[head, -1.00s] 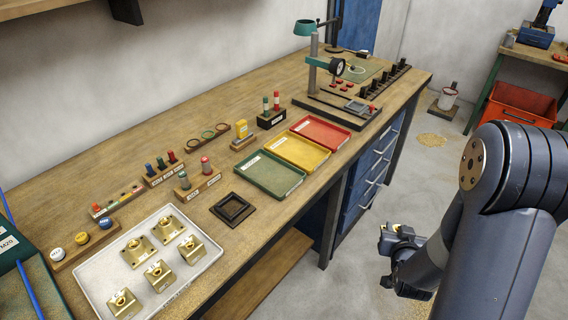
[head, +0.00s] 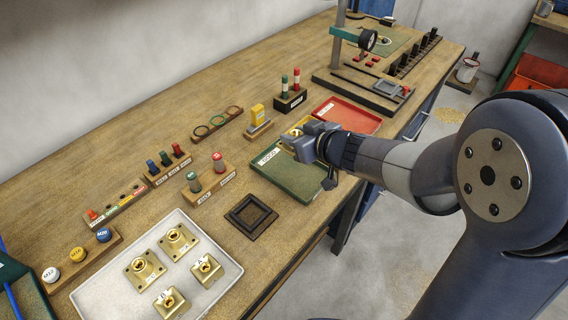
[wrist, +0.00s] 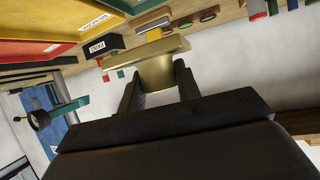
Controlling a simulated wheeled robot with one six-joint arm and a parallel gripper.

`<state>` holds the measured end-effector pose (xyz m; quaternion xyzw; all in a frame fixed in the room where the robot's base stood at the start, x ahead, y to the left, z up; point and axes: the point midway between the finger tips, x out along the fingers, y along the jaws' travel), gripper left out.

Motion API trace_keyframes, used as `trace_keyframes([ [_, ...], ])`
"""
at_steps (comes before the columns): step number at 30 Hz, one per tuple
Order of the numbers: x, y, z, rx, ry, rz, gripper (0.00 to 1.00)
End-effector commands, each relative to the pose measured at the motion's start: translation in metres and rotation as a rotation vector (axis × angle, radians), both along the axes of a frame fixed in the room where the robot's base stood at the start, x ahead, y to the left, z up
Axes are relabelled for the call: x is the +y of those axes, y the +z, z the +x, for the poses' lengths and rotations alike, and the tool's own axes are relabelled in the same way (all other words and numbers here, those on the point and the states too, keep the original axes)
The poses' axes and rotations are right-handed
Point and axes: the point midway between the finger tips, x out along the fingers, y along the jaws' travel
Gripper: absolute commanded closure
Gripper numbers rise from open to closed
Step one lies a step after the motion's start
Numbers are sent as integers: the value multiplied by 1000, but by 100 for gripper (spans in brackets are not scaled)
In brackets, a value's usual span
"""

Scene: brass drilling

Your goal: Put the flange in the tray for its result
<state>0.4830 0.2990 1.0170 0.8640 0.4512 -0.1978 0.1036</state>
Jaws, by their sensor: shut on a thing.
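My gripper (head: 304,140) is shut on a brass flange (head: 292,134), holding it above the result trays. The flange also shows between the jaws in the wrist view (wrist: 150,62), with its wide plate facing away from the jaws. In the head view it appears over the far edge of the green tray (head: 290,180). The yellow tray is mostly hidden behind my gripper there, but shows in the wrist view (wrist: 45,22). The red tray (head: 348,115) lies beyond. I cannot tell the flange's exact height or which tray it is over.
Several brass parts stand in a white tray (head: 228,268) at the front left. A black square frame (head: 251,216) lies beside the green tray. A black block with green and red pins (head: 291,100) stands behind the trays. A gauge stand (head: 340,40) is at the back.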

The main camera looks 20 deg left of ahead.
Motion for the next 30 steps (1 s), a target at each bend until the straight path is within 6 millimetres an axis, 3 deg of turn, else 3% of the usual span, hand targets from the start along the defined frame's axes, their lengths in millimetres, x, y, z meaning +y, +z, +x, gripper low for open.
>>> trace_keyframes([
  [2,5,2,-2,-2,13,2,100],
  [10,6,-45,-3,2,19,1,100],
  [17,6,-64,-3,1,18,1,100],
  [22,6,-89,-3,2,19,1,100],
  [30,6,-94,-2,-2,18,2,100],
])
